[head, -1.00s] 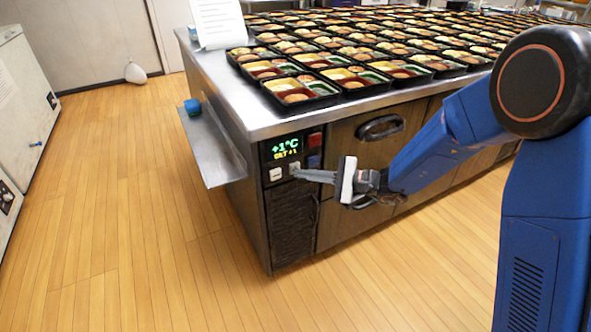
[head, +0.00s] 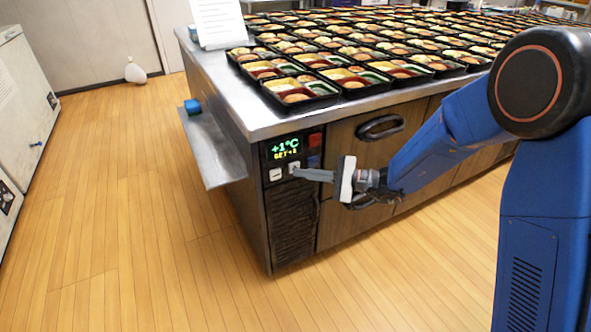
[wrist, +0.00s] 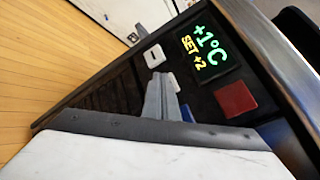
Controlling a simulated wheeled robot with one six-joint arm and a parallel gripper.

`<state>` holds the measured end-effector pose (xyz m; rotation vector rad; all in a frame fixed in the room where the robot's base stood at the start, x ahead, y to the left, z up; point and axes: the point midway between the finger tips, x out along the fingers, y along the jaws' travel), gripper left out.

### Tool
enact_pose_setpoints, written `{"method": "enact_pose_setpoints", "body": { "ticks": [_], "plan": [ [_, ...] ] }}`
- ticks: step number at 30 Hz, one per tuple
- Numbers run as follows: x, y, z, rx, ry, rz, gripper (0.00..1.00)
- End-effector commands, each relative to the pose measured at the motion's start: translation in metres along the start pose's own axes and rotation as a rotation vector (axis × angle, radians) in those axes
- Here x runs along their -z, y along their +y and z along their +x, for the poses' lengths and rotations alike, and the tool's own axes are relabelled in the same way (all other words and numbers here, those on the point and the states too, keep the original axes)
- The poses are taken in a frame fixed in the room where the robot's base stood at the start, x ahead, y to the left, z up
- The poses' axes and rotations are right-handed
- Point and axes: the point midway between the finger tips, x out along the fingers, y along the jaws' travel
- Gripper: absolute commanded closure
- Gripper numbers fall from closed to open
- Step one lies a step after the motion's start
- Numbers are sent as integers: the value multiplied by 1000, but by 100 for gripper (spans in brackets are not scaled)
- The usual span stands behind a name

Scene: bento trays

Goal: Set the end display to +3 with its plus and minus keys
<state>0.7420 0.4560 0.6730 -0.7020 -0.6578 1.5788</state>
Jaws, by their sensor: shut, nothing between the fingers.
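The end display (head: 284,147) on the end panel of the counter reads +1°C in green, with SET +2 below in yellow; the wrist view shows it clearly (wrist: 210,47). The white minus key (head: 275,174) is below the display and also shows in the wrist view (wrist: 154,55). The other white key (head: 293,166) is to its right, at my fingertips, mostly covered by them in the wrist view. My gripper (head: 297,172) is shut and empty, its tips at that key; contact cannot be told for sure. Its fingers also show in the wrist view (wrist: 163,80).
A red key (head: 315,140) and a blue one (head: 314,161) sit right of the display. A metal shelf (head: 215,150) juts out left, with a blue block (head: 193,106) on it. Bento trays cover the countertop. The floor (head: 130,230) in front is clear.

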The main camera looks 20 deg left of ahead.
Motion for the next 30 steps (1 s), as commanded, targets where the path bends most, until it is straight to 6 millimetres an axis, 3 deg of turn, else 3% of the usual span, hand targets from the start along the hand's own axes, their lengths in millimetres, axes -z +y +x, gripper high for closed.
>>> {"method": "enact_pose_setpoints", "body": {
  "ticks": [21, 30],
  "plan": [
    [-8, 9, -12, 0, 0, 0, 100],
    [-20, 20, -28, 0, 0, 0, 100]
  ]
}}
